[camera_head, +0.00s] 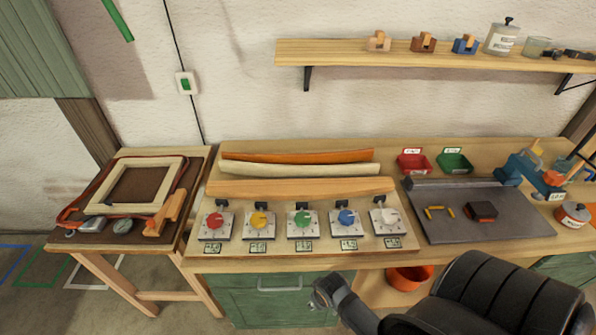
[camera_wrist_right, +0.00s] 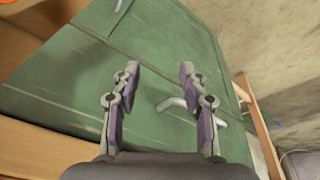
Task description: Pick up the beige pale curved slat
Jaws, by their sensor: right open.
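The beige pale curved slat (camera_head: 300,170) lies lengthwise on the workbench, bowed along its length. An orange-brown curved slat (camera_head: 297,157) lies just behind it, and a tan wooden strip (camera_head: 300,187) lies in front of it. My right gripper (camera_wrist_right: 159,70) shows in the right wrist view, open and empty, in front of the green cabinet. In the head view my right arm is low in front of the bench, well away from the slat. The slat is not in the right wrist view. My left gripper is not in view.
A row of coloured knobs (camera_head: 302,220) stands in front of the slats. A grey mat (camera_head: 470,225) with small parts is to the right, with red (camera_head: 412,162) and green (camera_head: 455,162) bins behind. A shelf (camera_head: 350,55) hangs above. A side table (camera_head: 82,236) holds a frame.

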